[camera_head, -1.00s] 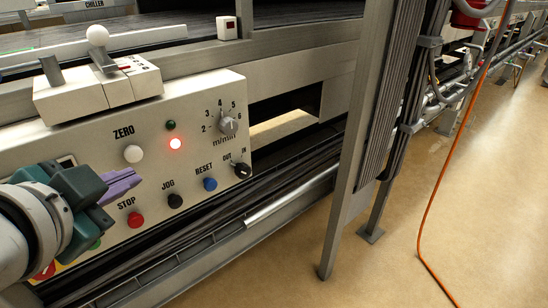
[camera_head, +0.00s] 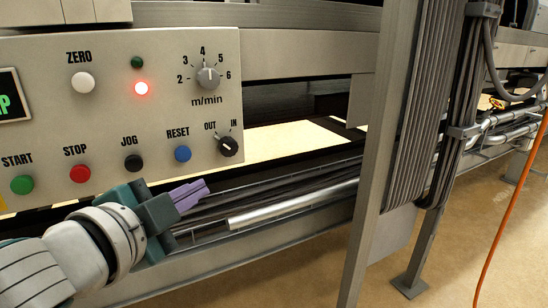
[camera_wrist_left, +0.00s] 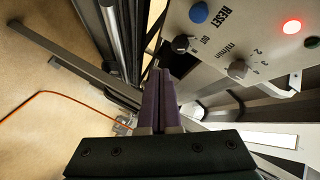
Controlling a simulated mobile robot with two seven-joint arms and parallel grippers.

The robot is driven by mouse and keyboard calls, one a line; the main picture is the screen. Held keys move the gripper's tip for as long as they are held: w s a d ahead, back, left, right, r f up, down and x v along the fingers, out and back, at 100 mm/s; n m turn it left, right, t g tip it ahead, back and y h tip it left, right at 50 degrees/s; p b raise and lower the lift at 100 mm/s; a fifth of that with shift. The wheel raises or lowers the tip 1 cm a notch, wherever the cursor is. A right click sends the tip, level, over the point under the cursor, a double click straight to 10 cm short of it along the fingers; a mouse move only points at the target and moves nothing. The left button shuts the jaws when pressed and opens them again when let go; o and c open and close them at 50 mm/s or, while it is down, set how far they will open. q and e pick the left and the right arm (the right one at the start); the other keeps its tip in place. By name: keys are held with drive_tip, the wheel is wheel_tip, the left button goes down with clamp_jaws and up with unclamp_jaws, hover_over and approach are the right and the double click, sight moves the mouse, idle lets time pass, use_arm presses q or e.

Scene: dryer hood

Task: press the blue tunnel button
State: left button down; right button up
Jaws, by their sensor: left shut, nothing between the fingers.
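The blue button (camera_head: 182,153), labelled RESET, sits on the lower part of a cream control panel (camera_head: 115,115). It also shows at the top of the left wrist view (camera_wrist_left: 198,12). My left gripper (camera_head: 190,194) has purple fingers, which are shut with nothing between them. In the head view its fingertips appear below the blue button, near the panel's lower edge, and do not overlap it. In the left wrist view the shut fingers (camera_wrist_left: 158,98) point past the panel, with the blue button off to their upper right. My right gripper is not in view.
A black JOG button (camera_head: 133,163), a red STOP button (camera_head: 80,174) and a green START button (camera_head: 22,185) line up left of the blue one. A black OUT/IN knob (camera_head: 228,146) is to its right. A metal rail (camera_head: 290,205) runs below. A grey post (camera_head: 385,150) stands right.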

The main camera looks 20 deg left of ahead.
sight(183, 154)
use_arm(q)
drive_tip(key=shift+a, duration=0.1)
drive_tip(key=shift+w+a+b, duration=0.35)
drive_tip(key=shift+w+a, duration=1.1)
drive_tip(key=shift+a, duration=0.2)
drive_tip(key=shift+w+a+b, duration=0.35)
drive_tip(key=shift+w+a, duration=1.05)
drive_tip(key=shift+a, duration=0.25)
drive_tip(key=shift+w+a, duration=0.3)
drive_tip(key=shift+a, duration=0.05)
drive_tip(key=shift+w, duration=0.1)
